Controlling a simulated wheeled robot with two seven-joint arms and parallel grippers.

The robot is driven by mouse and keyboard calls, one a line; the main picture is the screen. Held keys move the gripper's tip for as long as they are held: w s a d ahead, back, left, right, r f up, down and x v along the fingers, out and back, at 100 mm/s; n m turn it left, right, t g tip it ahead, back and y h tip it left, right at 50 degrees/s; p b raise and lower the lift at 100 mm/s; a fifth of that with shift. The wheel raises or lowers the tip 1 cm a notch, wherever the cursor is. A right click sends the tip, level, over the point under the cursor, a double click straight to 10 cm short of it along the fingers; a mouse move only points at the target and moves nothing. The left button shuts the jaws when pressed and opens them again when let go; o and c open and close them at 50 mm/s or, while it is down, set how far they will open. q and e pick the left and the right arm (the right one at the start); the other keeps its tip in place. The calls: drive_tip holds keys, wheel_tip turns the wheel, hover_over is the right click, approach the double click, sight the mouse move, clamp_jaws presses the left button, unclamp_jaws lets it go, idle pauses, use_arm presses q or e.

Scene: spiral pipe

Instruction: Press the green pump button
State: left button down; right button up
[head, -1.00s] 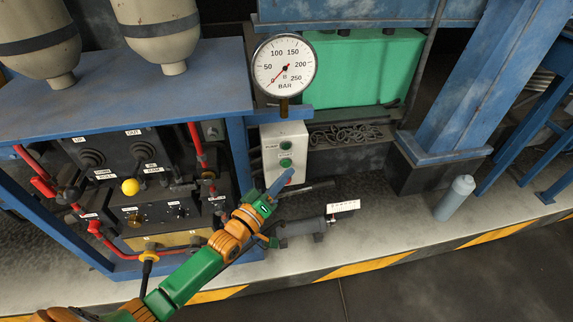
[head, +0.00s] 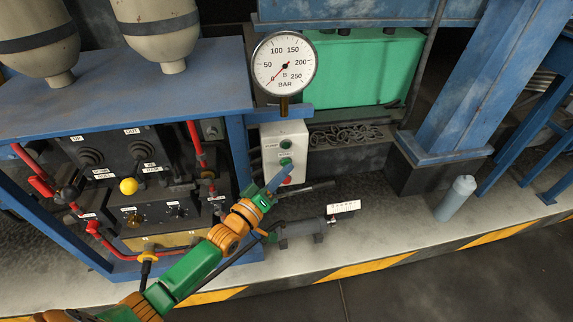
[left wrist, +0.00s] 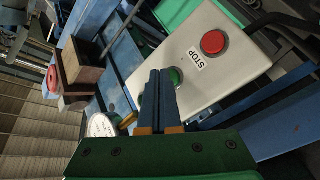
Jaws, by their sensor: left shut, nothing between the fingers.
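A pale button box (head: 270,134) stands below the pressure gauge in the head view. It carries an upper green button (head: 285,144) beside a small label that seems to read PUMP, a second green button (head: 286,162) and a red button (head: 288,180). My left gripper (head: 284,172) is shut and empty, its blue fingertips just in front of the box's lower part. In the left wrist view its fingers (left wrist: 160,74) point at the box and partly cover the green buttons; the red STOP button (left wrist: 213,42) is clear. Contact cannot be told. My right gripper is out of view.
The round gauge (head: 284,64) sits above the box, its needle near zero. A grey cylinder with a white tag (head: 344,206) lies below right. A bottle (head: 455,198) stands farther right.

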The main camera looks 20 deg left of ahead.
use_arm(q)
drive_tip(key=shift+w, duration=0.15)
idle(0.4)
drive_tip(key=shift+s+d+p, duration=0.3)
drive_tip(key=shift+s+p, duration=0.25)
drive_tip(key=shift+s, duration=0.15)
drive_tip(key=s+d+p, duration=0.1)
drive_tip(key=s+p, duration=0.1)
drive_tip(key=s, duration=0.1)
drive_tip(key=s+d+p, duration=0.1)
drive_tip(key=shift+s+d, duration=0.2)
drive_tip(key=shift+d, duration=0.1)
